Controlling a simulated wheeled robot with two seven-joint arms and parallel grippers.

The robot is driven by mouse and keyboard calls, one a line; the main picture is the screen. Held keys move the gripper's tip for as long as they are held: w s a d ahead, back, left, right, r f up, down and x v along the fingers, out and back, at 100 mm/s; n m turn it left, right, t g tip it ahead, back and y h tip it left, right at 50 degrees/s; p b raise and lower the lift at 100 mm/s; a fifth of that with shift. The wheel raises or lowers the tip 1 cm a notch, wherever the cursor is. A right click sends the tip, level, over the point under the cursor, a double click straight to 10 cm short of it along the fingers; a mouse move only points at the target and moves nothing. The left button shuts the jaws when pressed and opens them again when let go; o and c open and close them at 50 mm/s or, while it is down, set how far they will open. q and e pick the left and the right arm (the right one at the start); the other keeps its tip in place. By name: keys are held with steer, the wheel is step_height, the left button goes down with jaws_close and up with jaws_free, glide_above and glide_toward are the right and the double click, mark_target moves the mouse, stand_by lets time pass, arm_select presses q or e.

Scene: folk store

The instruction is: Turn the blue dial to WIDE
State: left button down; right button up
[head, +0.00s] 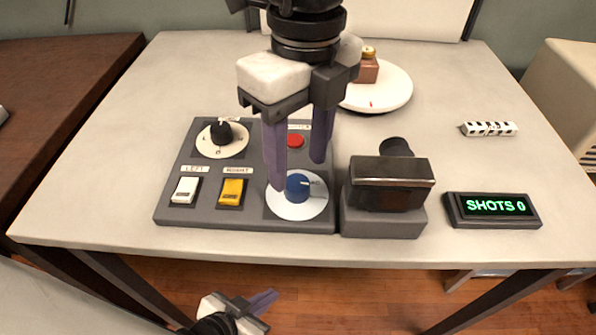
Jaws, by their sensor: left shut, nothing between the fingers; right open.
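The blue dial (298,188) sits on a white disc at the front right of the grey control panel (245,223). A pale pointer mark on it points to the right; the lettering around it is too small to read. My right gripper (297,174) is open and comes down from above. Its two purple fingers are over the dial area, one in front of the disc's left part and one behind it. I cannot tell whether they touch the dial. My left gripper (263,303) is shut and empty, low in front of the table's edge.
The panel also holds a black knob (222,132), a white switch (185,191), a yellow switch (232,193) and a red button (295,141). A camera (392,185) stands right beside it. A display (492,208) reads SHOTS 0. A white round plate (385,97) holds a brown bottle (367,69).

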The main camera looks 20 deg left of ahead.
mark_target(298, 182)
steer(key=shift+s+f, duration=0.1)
steer(key=shift+f, duration=1.8)
steer(key=c, duration=1)
steer(key=shift+c, duration=0.2)
